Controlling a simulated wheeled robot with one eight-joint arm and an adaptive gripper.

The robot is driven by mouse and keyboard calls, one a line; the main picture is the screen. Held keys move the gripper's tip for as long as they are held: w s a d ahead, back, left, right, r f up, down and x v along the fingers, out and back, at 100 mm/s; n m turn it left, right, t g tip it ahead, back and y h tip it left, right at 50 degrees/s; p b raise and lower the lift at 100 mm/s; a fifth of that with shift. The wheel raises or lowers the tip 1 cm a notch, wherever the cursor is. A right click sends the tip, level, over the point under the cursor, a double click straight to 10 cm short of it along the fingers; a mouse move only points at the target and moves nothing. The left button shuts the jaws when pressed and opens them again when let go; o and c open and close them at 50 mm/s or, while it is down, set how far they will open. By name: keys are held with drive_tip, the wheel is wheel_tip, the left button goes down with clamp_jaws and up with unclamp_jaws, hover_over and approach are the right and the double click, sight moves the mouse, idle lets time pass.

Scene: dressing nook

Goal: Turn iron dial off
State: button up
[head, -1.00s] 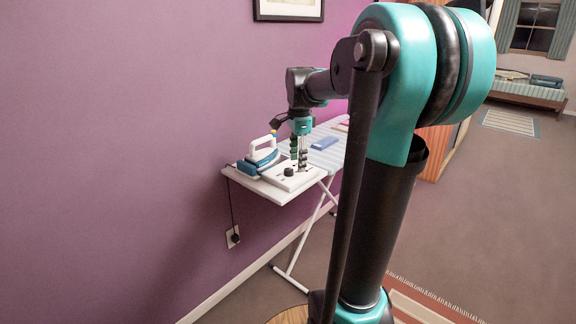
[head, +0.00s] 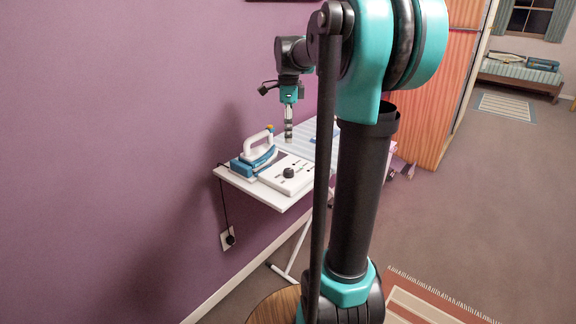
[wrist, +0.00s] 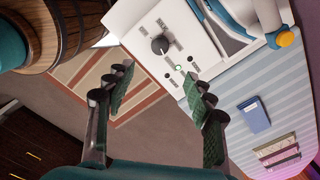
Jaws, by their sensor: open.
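The iron's dial (head: 289,173) is a dark round knob on a white control panel (head: 272,181) on the ironing board's end. In the wrist view the dial (wrist: 160,45) sits beyond my fingertips, with a small green light (wrist: 178,68) lit near it. The blue and white iron (head: 258,158) rests beside the panel; part of it shows in the wrist view (wrist: 228,20). My gripper (head: 289,137) hangs above the board, behind the panel, apart from the dial. In the wrist view my gripper (wrist: 160,90) is open and empty. The dial's lettering is too small to read.
The ironing board (head: 309,137) is striped, with a blue item (wrist: 254,114) lying on it. A purple wall stands close on the left. A black cord runs down to a wall outlet (head: 228,238).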

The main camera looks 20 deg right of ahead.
sight(289, 170)
wheel_tip(289, 170, down, 14)
drive_tip(key=shift+f, duration=0.15)
idle(0.3)
drive_tip(key=c, duration=1.2)
